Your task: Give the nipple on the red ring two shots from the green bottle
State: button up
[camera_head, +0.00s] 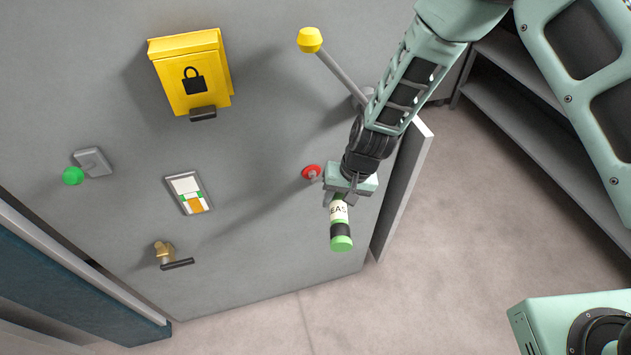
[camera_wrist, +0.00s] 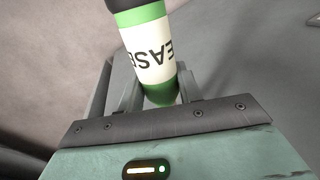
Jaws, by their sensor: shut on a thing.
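My gripper (camera_head: 346,192) is shut on the green bottle (camera_head: 340,228). The bottle has a pale label with dark letters, partly readable as "EAS", and its green end points down in the head view. In the wrist view the bottle (camera_wrist: 150,55) stands out from between the fingers, with a dark end at the top edge of the picture. The red ring (camera_head: 311,173) is on the grey panel, just left of my gripper and apart from the bottle. The nipple in its middle is too small to make out clearly.
The panel also carries a yellow lock box (camera_head: 190,75), a yellow-knobbed lever (camera_head: 311,40), a green knob (camera_head: 73,175), a gauge window (camera_head: 188,193) and a brass valve (camera_head: 165,253). A grey shelf (camera_head: 530,110) stands at right. Floor below is clear.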

jog(key=shift+s, duration=0.15)
jog(key=shift+s+d, duration=0.3)
jog(key=shift+s, duration=0.55)
jog(key=shift+w+a, duration=0.25)
jog(key=shift+w, duration=0.7)
dwell(1.6)
jog(key=shift+s+d, duration=0.25)
jog(key=shift+s, duration=0.7)
jog(key=s+d+b, duration=0.1)
jog(key=s+d, duration=0.1)
jog(key=s, duration=0.5)
jog(key=shift+s+b, duration=0.35)
jog(key=shift+d, duration=0.15)
